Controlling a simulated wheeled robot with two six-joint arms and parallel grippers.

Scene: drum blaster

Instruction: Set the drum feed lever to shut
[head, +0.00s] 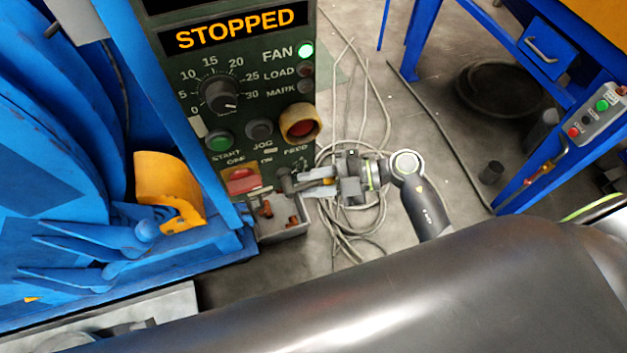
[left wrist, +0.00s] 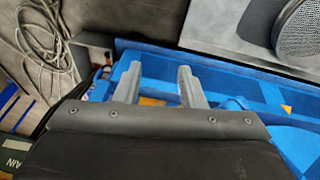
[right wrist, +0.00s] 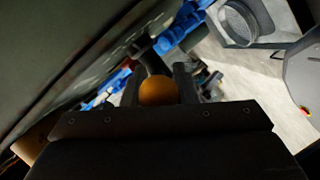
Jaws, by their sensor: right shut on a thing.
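The feed lever (head: 285,183) is on the dark green control panel (head: 190,110), below the FEED label in the head view. Its dark shaft also shows in the right wrist view (right wrist: 152,60), ending in an orange ball knob (right wrist: 158,91). My right gripper (head: 318,182) reaches the lever from the right and is shut on the knob, with a finger on each side of it. I cannot read the lever's marked positions. My left gripper (left wrist: 158,80) shows only in the left wrist view. Its fingers are apart, with nothing between them.
A red switch (head: 241,180) sits just left of the lever. The blue drum machine (head: 70,170) stands left of the panel. Loose cables (head: 352,235) lie on the floor behind my right gripper.

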